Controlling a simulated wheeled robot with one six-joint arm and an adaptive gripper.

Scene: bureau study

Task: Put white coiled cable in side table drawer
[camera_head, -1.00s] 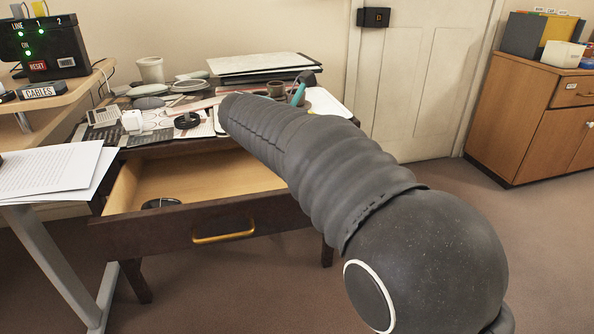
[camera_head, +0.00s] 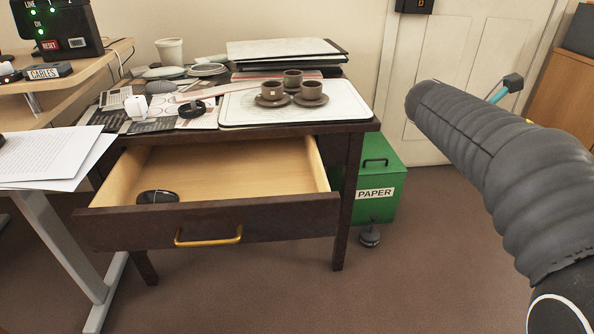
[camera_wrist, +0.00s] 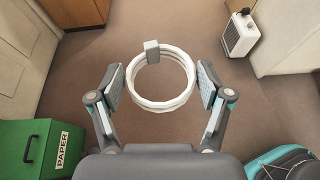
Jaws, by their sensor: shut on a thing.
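The white coiled cable (camera_wrist: 160,104) is in the wrist view, a ring with a grey block at its top. My gripper (camera_wrist: 161,85) has a finger on each side of the ring and is shut on it, above the carpet. In the head view my gripper is mostly hidden behind my arm at the right, with only a bit of it (camera_head: 513,82) showing; the cable is hidden there. The side table (camera_head: 352,170) stands left of my arm. Its drawer (camera_head: 290,208) is pulled open, with a brass handle (camera_head: 209,238) and a dark mouse-like object (camera_head: 157,197) inside.
The tabletop holds brown cups (camera_head: 293,78) on a white board (camera_head: 345,105), papers and a white cup (camera_head: 170,50). A green PAPER bin (camera_head: 378,180) stands right of the table. A desk (camera_head: 45,235) is at left. The drawer is mostly empty.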

